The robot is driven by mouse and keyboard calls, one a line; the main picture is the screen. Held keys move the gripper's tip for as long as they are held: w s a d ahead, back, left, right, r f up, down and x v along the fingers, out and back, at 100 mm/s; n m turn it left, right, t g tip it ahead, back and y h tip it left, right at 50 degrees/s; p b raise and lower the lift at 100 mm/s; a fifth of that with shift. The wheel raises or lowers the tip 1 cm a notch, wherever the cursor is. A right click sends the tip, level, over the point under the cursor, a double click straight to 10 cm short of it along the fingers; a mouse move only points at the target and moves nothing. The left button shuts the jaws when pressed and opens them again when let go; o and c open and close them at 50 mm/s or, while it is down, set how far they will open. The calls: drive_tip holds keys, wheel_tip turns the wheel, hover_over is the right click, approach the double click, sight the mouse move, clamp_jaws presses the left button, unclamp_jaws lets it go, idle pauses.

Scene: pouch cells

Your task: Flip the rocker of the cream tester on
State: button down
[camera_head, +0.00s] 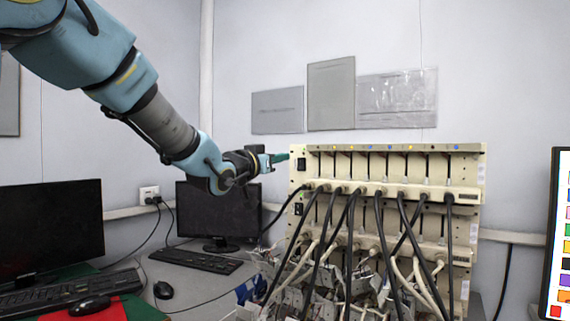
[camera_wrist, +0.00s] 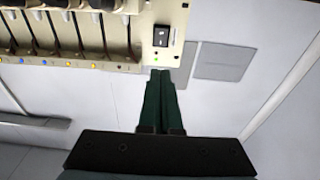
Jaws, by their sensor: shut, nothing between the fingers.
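The cream tester (camera_head: 468,178) stands at the right of the head view, with cables plugged along its front. Its black rocker (camera_head: 301,164) is at the upper left of the front panel. A second small black part (camera_head: 298,209) sits lower on the same edge. The wrist view shows the tester's panel (camera_wrist: 174,14) upside down, with the rocker (camera_wrist: 161,36) near its edge. My gripper (camera_head: 284,157) is shut and empty, just left of the rocker. In the wrist view, the green fingertips (camera_wrist: 161,71) lie together below the rocker, seemingly apart from it. I cannot tell the rocker's position.
Thick black cables (camera_head: 349,250) hang in front of the tester. Another screen edge (camera_head: 556,235) is at the far right. The space above the tester is free.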

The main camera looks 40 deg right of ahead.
drive_tip(key=b+v, duration=0.1)
drive_tip(key=v, duration=0.5)
drive_tip(key=shift+a+r, duration=0.3)
drive_tip(key=shift+r, duration=0.45)
drive_tip(key=shift+s, duration=0.1)
